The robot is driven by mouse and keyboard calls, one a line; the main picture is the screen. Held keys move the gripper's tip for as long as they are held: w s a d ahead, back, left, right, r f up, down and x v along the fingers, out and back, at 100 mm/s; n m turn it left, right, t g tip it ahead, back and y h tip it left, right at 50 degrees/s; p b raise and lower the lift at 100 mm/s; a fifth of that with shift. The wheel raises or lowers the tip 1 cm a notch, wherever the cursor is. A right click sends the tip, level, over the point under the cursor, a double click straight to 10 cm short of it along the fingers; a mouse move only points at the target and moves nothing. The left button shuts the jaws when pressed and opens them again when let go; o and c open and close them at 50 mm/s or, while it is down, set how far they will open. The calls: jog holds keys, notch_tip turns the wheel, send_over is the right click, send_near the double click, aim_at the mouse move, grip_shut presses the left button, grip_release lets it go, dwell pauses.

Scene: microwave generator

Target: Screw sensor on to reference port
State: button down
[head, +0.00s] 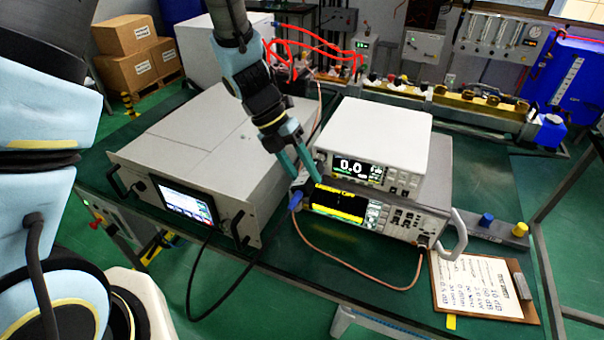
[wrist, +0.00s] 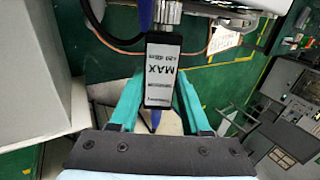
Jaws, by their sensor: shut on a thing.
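The sensor (wrist: 161,75) is a dark block with a white label reading MAX +20 dBm, in the wrist view. My gripper (wrist: 160,88) has its two teal fingers shut on its sides. A metal connector (wrist: 165,12) shows at the sensor's far end, close to the instrument front; whether it is seated on a port cannot be told. In the head view my gripper (head: 307,172) is at the left front of the two stacked instruments. The upper white meter (head: 375,137) shows 0.0; the lower one (head: 385,217) has a yellow and black screen. The reference port is not clearly visible.
A large grey generator (head: 190,150) stands to the left. A copper-coloured cable (head: 350,281) loops in front of the lower instrument, and a black cable (head: 192,285) hangs nearby. A clipboard (head: 484,288) lies at right. Bench space in front is mostly clear.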

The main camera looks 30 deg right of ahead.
jog(key=shift+w+d, duration=0.2)
jog(key=shift+d, duration=0.1)
jog(key=shift+c, duration=1.4)
grip_release()
jog(key=b+v, duration=0.2)
jog(key=v, duration=0.8)
jog(key=shift+w+r, duration=0.15)
jog(key=shift+r, duration=0.2)
jog(key=shift+a, duration=0.15)
